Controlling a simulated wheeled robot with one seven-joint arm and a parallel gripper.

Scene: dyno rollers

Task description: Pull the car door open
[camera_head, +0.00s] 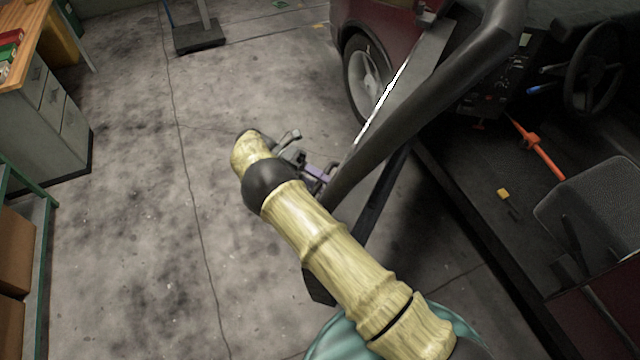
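The car door (432,103) stands swung out from the dark red car (385,20), seen steeply from above as a thick black frame with a thin bright edge. It runs from the upper right down to the middle of the view. The car's interior is exposed to its right. My gripper (318,174) is at the door's outer, lower-left end, close beside the frame. Its fingers are small and partly hidden by my arm and the door, so I cannot tell whether they are open or shut, or touch the door. No door handle is clearly visible.
The front wheel (366,80) is behind the door. A steering wheel (592,68), a seat (598,208) and an orange bar (538,148) show inside the car. A drawer cabinet (48,112) and green shelf (43,225) line the left. The concrete floor between is clear.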

